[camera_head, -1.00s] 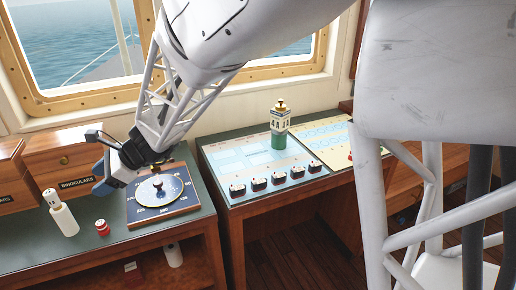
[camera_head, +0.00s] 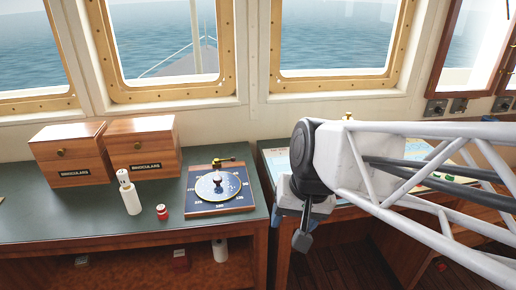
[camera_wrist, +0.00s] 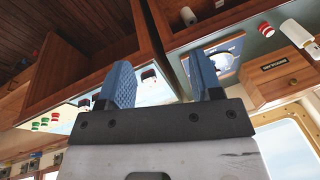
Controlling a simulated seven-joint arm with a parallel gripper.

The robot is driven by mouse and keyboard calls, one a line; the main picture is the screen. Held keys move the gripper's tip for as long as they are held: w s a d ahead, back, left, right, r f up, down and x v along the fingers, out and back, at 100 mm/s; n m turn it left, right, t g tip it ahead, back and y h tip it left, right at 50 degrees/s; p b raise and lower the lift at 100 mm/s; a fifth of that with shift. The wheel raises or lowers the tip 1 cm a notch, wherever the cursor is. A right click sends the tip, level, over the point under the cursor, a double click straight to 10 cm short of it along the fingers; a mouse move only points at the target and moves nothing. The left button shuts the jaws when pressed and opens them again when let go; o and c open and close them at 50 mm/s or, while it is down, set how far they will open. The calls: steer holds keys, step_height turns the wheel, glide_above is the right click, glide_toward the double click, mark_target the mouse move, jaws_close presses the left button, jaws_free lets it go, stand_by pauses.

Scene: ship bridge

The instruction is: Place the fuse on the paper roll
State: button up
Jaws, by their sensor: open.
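A small white cylinder with dark marks, which I take for the fuse (camera_head: 123,177), shows at the top end of the white paper roll (camera_head: 132,200). The roll stands upright on the green counter, and the fuse appears to rest on top of it. In the wrist view the paper roll (camera_wrist: 293,33) and the fuse (camera_wrist: 315,47) show at the right edge, upside down and in line. My gripper (camera_wrist: 163,82) is open, with nothing between its blue fingers. In the head view my gripper (camera_head: 303,240) hangs well right of the roll, by the gap between the counters.
A red-and-white small cylinder (camera_head: 162,212) stands just right of the roll. A round compass-like dial on a wooden board (camera_head: 222,188) lies further right. Two wooden binocular boxes (camera_head: 74,155) stand behind. A chart table (camera_head: 272,157) is partly hidden behind my arm.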

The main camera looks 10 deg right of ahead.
steer(key=s+d+n+h, duration=0.2)
steer(key=s+d, duration=0.2)
steer(key=shift+d, duration=0.15)
steer(key=shift+s+f, duration=0.1)
stand_by(1.2)
